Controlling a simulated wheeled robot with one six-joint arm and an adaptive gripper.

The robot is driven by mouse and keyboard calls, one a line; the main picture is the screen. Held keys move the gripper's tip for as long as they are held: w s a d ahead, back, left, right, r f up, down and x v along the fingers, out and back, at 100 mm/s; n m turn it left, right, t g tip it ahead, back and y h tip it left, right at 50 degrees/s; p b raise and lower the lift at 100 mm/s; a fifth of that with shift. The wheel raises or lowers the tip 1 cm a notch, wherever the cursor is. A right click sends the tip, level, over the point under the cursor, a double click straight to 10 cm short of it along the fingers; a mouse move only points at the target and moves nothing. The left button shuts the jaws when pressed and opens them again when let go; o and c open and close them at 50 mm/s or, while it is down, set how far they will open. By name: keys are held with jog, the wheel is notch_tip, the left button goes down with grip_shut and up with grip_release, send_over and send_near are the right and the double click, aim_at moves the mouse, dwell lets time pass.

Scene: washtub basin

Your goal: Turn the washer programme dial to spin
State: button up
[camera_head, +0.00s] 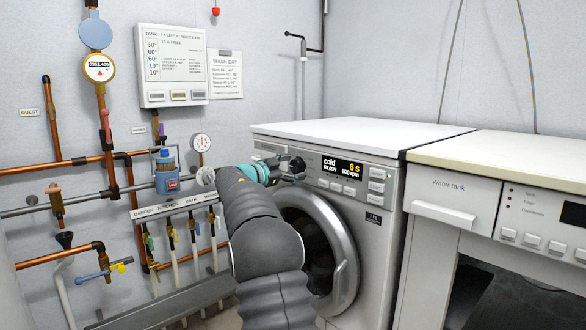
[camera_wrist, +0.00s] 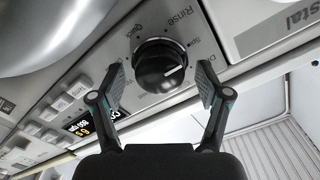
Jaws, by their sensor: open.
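The washer (camera_head: 345,145) stands against the back wall, and its display (camera_head: 342,168) reads "cold", "READY", "6 s" and "800 rpm". The programme dial (camera_wrist: 160,66) is a round black knob with a white pointer line. In the wrist view the line points right and slightly up, towards a partly hidden label starting with "D", just below the partly hidden "Spin" label. "Rinse" and "Quick" show above the knob. My gripper (camera_wrist: 162,88) is open, with one finger on each side of the dial. I cannot tell whether the fingers touch it. In the head view my gripper (camera_head: 290,168) covers the dial area.
A second machine marked "Water tank" (camera_head: 450,185) stands to the right. Pipes, valves and a blue bottle (camera_head: 167,175) line the left wall. A wall control box (camera_head: 172,65) hangs above.

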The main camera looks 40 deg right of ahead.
jog(key=a, duration=1.2)
jog(key=shift+s, duration=0.45)
jog(key=shift+d, duration=0.1)
